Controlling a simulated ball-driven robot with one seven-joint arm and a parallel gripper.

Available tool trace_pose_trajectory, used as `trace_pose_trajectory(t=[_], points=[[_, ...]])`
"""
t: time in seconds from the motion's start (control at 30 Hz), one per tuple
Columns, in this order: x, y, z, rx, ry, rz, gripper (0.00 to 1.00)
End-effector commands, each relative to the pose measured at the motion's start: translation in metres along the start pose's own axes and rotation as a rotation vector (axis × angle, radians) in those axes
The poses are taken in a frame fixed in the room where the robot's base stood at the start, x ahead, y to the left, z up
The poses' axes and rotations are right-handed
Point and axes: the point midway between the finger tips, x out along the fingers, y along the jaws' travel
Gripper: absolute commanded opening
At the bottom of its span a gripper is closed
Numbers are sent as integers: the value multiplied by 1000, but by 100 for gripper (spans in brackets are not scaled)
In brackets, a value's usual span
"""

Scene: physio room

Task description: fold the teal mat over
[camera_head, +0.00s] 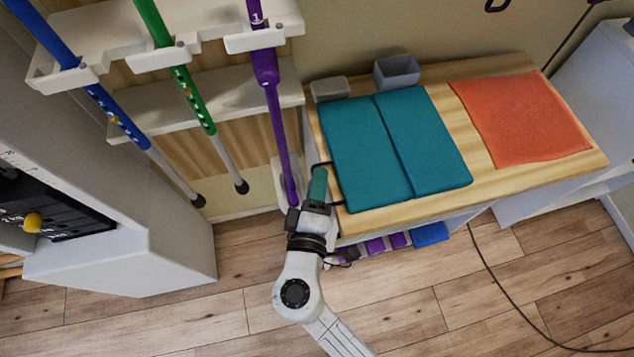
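The teal mat (365,150) lies on the wooden top of a bench. A dark lengthwise seam divides it into a left panel and a right panel (425,140), both spread out. My gripper (336,184) is at the mat's left edge, by the front half of the left panel. Its two dark fingers stand apart and point right toward the mat. A teal piece shows between them at the gripper's end; I cannot tell whether it is part of the gripper. I cannot tell whether the fingertips touch the mat.
An orange cloth (520,118) lies right of the mat on the bench top (465,135). Two grey bins (397,72) stand behind the mat. A rack holds blue, green and purple (272,100) poles at left. A cable (495,285) crosses the floor.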

Motion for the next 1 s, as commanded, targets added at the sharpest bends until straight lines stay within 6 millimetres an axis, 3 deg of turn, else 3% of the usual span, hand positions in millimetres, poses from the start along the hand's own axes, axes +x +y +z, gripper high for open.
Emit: trace_pose_trajectory(t=[0.3, 1.0], points=[[0, 0, 0, 0, 0, 0, 0], [-1, 6, -2, 24, 1, -10, 0]])
